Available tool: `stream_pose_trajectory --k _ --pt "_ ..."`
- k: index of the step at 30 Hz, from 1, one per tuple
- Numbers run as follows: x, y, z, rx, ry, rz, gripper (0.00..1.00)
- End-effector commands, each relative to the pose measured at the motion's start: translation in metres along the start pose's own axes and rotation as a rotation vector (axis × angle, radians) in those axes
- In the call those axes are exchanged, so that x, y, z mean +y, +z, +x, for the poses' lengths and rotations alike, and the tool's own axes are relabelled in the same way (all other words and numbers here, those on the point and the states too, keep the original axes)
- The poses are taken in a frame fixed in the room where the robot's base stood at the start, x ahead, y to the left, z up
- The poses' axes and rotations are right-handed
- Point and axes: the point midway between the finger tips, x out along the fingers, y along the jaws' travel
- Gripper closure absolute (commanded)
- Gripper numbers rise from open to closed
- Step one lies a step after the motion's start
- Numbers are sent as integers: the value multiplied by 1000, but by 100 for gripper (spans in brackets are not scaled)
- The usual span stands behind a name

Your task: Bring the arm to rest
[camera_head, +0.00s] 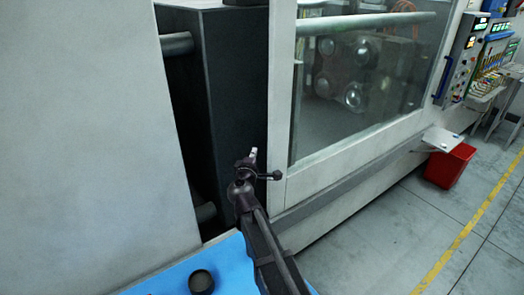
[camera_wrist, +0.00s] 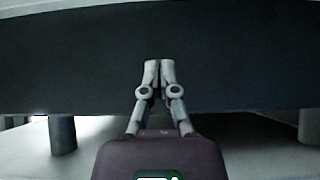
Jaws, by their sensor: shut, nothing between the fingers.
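My gripper (camera_head: 254,153) is at the end of my outstretched arm, in front of the dark opening in the machine. In the wrist view my gripper (camera_wrist: 159,64) has its two fingers together, with nothing between them. A dark block (camera_wrist: 235,60) of the machine fills the background there; I cannot tell how far the fingertips are from it.
A white machine door (camera_head: 279,100) with a window stands just right of the gripper. A white panel (camera_head: 85,120) is at left. A blue surface (camera_head: 225,262) with a dark round cup (camera_head: 201,281) lies below. A red bin (camera_head: 450,166) stands on the open floor at right.

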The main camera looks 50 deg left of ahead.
Motion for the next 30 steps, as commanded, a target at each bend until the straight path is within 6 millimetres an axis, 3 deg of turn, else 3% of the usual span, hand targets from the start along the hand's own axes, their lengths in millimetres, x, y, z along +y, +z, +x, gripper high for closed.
stream_pose_trajectory --k 11,16,20,30 --pt "0 4 1 -6 -2 3 100" --pt "-3 29 4 -50 -16 28 100" --pt "-9 72 9 -125 -42 73 100" --pt "-36 235 4 -426 -145 261 100"
